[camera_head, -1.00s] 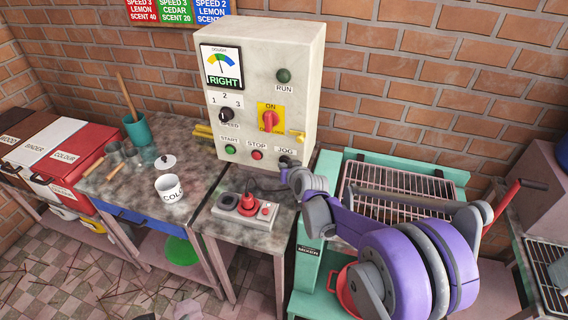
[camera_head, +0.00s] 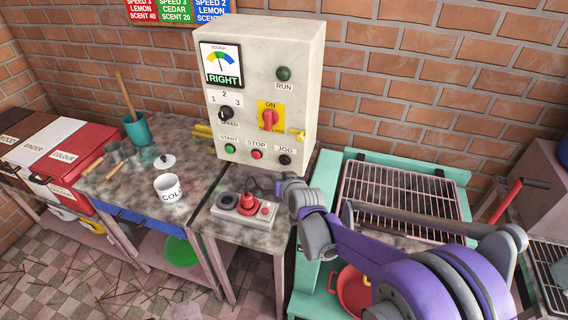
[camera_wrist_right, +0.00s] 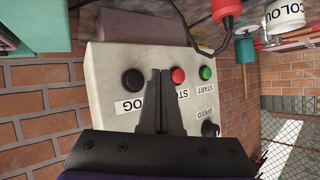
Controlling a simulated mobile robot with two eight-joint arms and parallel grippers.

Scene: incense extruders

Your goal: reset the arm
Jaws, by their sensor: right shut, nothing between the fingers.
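My right arm reaches in from the lower right in the head view. Its gripper (camera_head: 281,184) is in front of the lower right of the control box (camera_head: 238,112), beside the pendant. In the wrist view my right fingers (camera_wrist_right: 161,72) are shut and empty, pointing at the box face between the black JOG button (camera_wrist_right: 133,79) and the red STOP button (camera_wrist_right: 178,76). They look apart from the face, but the gap is hard to judge. The JOG button (camera_head: 284,159) shows clear in the head view. My left gripper is not in view.
A grey pendant with a red plug (camera_head: 244,207) lies on the small stand below the box. A white COLOUR cup (camera_head: 169,188) stands on the bench at left. A teal-framed rack (camera_head: 400,190) and a red bowl (camera_head: 354,288) are at right, partly behind my arm.

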